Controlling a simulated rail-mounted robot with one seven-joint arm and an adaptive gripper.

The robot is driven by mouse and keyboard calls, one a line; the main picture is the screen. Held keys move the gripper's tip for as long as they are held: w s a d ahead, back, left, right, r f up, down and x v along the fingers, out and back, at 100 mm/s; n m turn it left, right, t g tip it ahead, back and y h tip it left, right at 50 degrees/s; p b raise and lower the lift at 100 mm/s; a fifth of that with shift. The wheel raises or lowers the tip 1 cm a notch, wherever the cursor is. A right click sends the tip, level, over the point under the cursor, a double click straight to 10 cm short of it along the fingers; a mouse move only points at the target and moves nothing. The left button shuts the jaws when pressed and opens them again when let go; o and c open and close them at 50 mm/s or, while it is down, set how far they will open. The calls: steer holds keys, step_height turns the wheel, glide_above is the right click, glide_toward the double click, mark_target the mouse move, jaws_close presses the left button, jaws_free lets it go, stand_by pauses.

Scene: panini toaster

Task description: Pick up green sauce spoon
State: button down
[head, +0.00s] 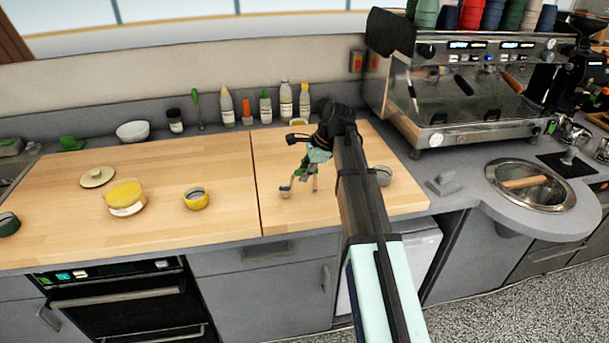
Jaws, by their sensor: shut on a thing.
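My gripper (303,174) hangs over the right part of the wooden counter, shut on a green-handled spoon (307,168). The green part shows between the fingers. A small greyish end, which looks like the spoon's bowl (285,188), points down and left close to the counter. The picture is too small to tell whether it touches the wood. My wrist and arm hide part of the spoon and the counter behind it.
Several sauce bottles (265,107) and a green-handled utensil (197,108) stand along the back wall. A yellow cup (196,199) and a bowl of yellow stuff (124,196) are at left. A grey cup (382,176) sits right of my arm, near the espresso machine (470,90).

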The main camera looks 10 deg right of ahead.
step_height(320, 180, up, 19)
steer(key=b, duration=0.3)
steer(key=shift+r, duration=0.2)
steer(key=c, duration=1.6)
jaws_free()
jaws_close()
steer(key=shift+r, duration=0.1)
